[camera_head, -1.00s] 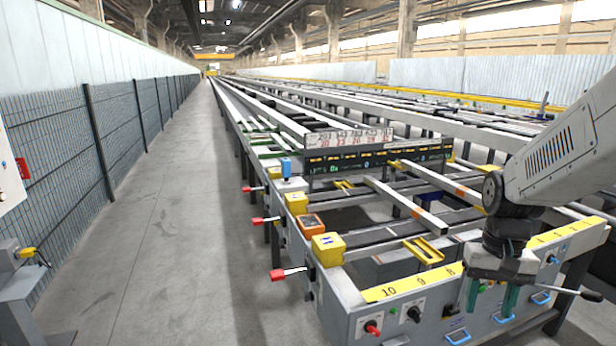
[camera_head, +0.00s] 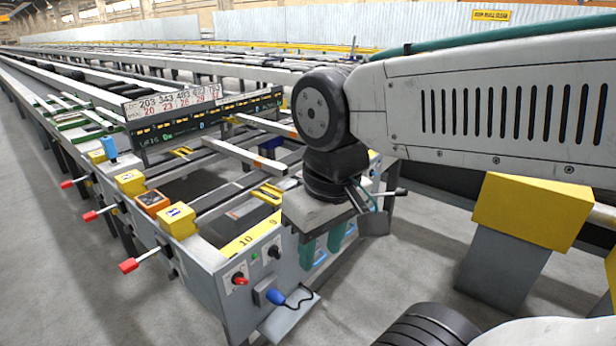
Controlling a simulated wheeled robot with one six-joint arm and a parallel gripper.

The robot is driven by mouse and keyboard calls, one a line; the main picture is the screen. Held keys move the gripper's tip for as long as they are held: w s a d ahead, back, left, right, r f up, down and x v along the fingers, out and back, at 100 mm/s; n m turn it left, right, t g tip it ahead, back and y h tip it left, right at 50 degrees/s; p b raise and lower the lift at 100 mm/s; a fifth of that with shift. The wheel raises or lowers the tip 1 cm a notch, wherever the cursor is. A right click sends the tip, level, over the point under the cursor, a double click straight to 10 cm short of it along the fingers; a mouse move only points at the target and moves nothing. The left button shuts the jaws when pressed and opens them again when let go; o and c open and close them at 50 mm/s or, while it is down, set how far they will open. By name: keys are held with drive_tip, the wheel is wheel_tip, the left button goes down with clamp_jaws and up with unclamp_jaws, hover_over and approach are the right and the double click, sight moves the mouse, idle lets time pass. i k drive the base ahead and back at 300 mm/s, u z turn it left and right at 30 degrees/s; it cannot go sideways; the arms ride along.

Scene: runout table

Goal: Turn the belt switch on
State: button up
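A red rotary knob (camera_head: 239,280) sits on a pale plate at the left of the table's front panel. A black rotary knob (camera_head: 273,252) sits on another plate to its right, beside a small green button (camera_head: 254,257). I cannot read which one is the belt switch, or its setting. My gripper (camera_head: 322,248) hangs in front of the panel, right of both knobs and apart from them. Its two teal fingers point down with a gap between them, holding nothing visible. Their tips overlap blue handles on the panel behind.
Red-tipped levers (camera_head: 128,265) stick out from the table's left side. A yellow-topped grey post (camera_head: 530,215) stands at right. The floor at left is clear.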

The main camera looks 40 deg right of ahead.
sight(237, 279)
drive_tip(key=k, duration=1.05)
drive_tip(key=z, duration=1.1)
